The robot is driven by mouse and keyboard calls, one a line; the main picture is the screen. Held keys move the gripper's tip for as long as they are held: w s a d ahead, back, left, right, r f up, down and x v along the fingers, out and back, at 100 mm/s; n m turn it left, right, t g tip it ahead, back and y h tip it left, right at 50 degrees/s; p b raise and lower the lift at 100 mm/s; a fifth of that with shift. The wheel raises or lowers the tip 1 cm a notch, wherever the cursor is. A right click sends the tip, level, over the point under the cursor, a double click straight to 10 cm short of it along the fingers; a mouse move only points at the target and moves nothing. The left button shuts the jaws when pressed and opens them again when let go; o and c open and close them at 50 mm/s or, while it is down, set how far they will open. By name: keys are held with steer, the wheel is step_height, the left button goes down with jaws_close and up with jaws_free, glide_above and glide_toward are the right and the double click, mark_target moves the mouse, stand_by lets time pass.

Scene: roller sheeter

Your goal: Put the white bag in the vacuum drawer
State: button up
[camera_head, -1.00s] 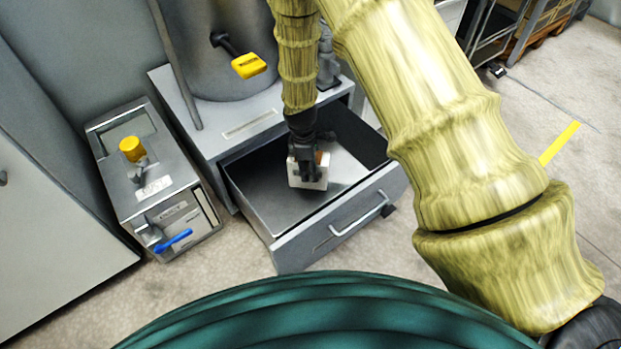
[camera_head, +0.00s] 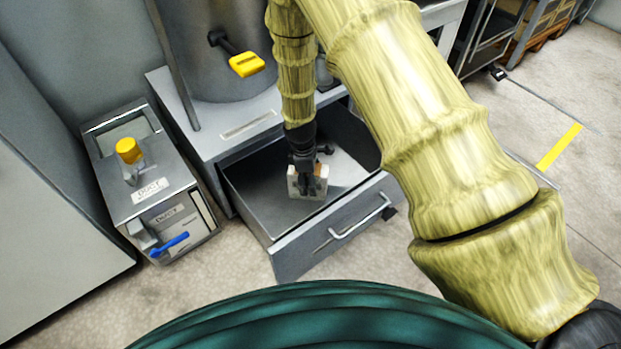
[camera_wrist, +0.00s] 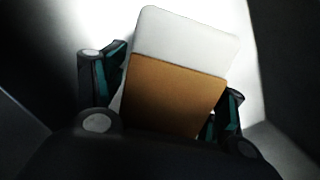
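The white bag (camera_head: 319,184), white with a brown panel, is inside the open drawer (camera_head: 345,222), near its middle. My gripper (camera_head: 304,181) reaches down into the drawer from above and is shut on the bag. In the wrist view the bag (camera_wrist: 186,45) stands between the two fingers of my gripper (camera_wrist: 172,92), slightly tilted, one finger at each side. The bag is at or close to the drawer floor; I cannot tell whether it touches.
A grey box with a yellow knob (camera_head: 128,150) and a blue handle (camera_head: 169,244) stands left of the drawer. A cylinder with a yellow-handled lever (camera_head: 246,64) stands above the drawer. The drawer's front handle (camera_head: 362,222) faces me.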

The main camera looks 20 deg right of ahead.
steer(key=r+p, duration=0.2)
steer(key=r, duration=0.2)
steer(key=r+p, duration=0.2)
steer(key=r, duration=0.2)
steer(key=a+r+p, duration=0.1)
steer(key=r+p, duration=0.1)
steer(key=r, duration=0.2)
steer(key=shift+w+a+r, duration=0.1)
steer(key=shift+w, duration=0.25)
